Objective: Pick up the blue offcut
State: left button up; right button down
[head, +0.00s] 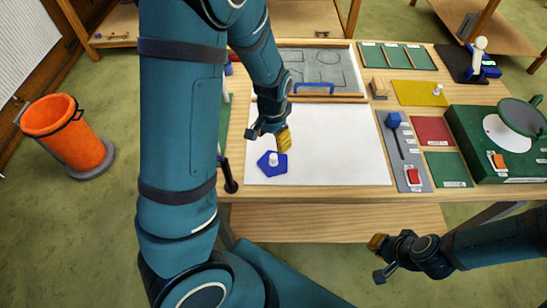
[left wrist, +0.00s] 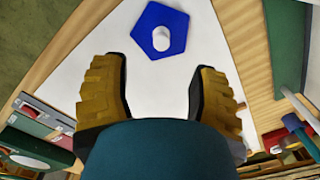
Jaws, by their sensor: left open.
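The blue offcut (head: 272,168) is a flat five-sided piece with a white knob on top. It lies on the white sheet (head: 335,165) near its front left corner. In the left wrist view the offcut (left wrist: 160,30) is at the top centre, beyond the fingertips. My left gripper (head: 268,137) is open and empty, above the sheet and a little behind the offcut; its yellow-padded fingers (left wrist: 158,85) are spread wide and apart from it. My right gripper (head: 378,258) is off the table's front edge, its fingers apart and empty.
A grey panel with blue and red pieces (head: 410,160) lies right of the sheet. Red and green squares and a green machine (head: 475,140) are farther right. A blue-handled tool (head: 313,87) is behind the sheet. An orange bin (head: 65,130) stands on the floor at left.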

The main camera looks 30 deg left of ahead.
aim_at(274, 156)
pick_arm(q)
notch_tip(274, 156, down, 7)
jog(key=shift+b, duration=0.4)
jog(key=f, duration=0.5)
jog(key=shift+w+a, duration=0.1)
jog(key=shift+w, duration=0.3)
grip_shut()
